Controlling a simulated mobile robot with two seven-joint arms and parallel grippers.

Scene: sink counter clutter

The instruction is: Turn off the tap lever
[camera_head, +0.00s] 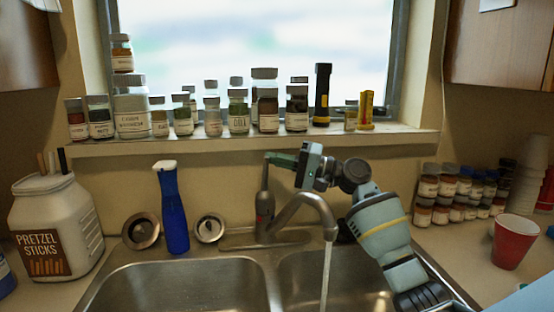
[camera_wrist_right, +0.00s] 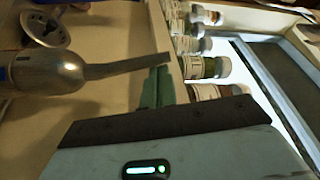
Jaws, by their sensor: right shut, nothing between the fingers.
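The metal tap (camera_head: 318,208) stands behind the double sink, and water (camera_head: 326,272) runs from its spout. Its thin lever (camera_head: 264,182) stands up from the tap body. In the right wrist view the lever (camera_wrist_right: 130,67) extends rightward from the rounded tap body (camera_wrist_right: 48,70). My right gripper (camera_head: 272,158) is shut and empty, with its green fingertips at the lever's upper end. The fingers also show in the right wrist view (camera_wrist_right: 158,84), close to the lever tip. I cannot tell whether they touch it. My left gripper is not in view.
A blue bottle (camera_head: 173,215) and two metal strainers stand left of the tap. A pretzel jar (camera_head: 85,235) is further left. Several spice jars (camera_head: 238,112) line the window sill above. A red cup (camera_head: 513,243) and more jars (camera_head: 428,188) are on the right.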

